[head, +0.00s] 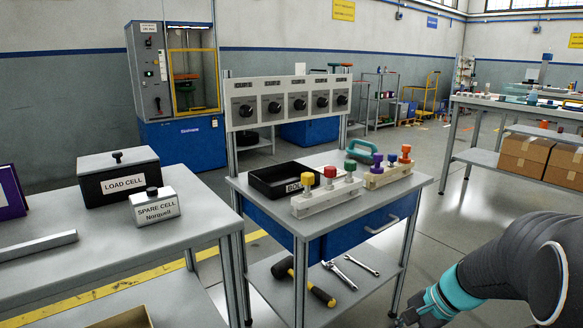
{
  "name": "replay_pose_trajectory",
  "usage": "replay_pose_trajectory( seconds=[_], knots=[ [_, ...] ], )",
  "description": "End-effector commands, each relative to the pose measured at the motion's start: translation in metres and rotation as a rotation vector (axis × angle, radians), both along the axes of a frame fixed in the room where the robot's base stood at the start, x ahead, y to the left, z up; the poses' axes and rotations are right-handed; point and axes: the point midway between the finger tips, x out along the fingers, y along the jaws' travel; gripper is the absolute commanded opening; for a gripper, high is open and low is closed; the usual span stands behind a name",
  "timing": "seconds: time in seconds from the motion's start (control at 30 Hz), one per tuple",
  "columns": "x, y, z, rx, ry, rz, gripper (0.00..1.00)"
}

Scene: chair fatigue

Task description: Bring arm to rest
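My arm (515,260) enters from the right edge, dark with a teal band near its end. My gripper (408,319) is at the bottom edge, to the right of the small workbench's lower shelf. Only a small part of it shows and its fingertips are cut off or hidden. I cannot tell whether it is open or shut, or whether it holds anything.
The workbench (262,184) carries a black tray (270,185), a dial panel and blocks with coloured knobs (325,197). A mallet (303,281) and wrenches lie below. Open floor (462,205) lies right of the workbench.

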Motion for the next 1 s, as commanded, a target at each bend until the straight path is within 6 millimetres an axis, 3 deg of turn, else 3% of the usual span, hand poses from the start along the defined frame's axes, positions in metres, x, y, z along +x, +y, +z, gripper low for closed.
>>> replay_pose_trajectory(
  seconds=[0.2,0.5,0.8,1.0],
  knots=[
    [-0.056,0.011,0.023,-0.298,-0.09,0.323,0.0],
    [-0.109,0.018,0.058,-0.632,-0.23,0.65,0.0],
    [-0.146,0.042,0.097,-0.807,-0.415,0.793,0.0],
    [-0.153,0.059,0.118,-0.833,-0.518,0.822,0.0]
  ],
)
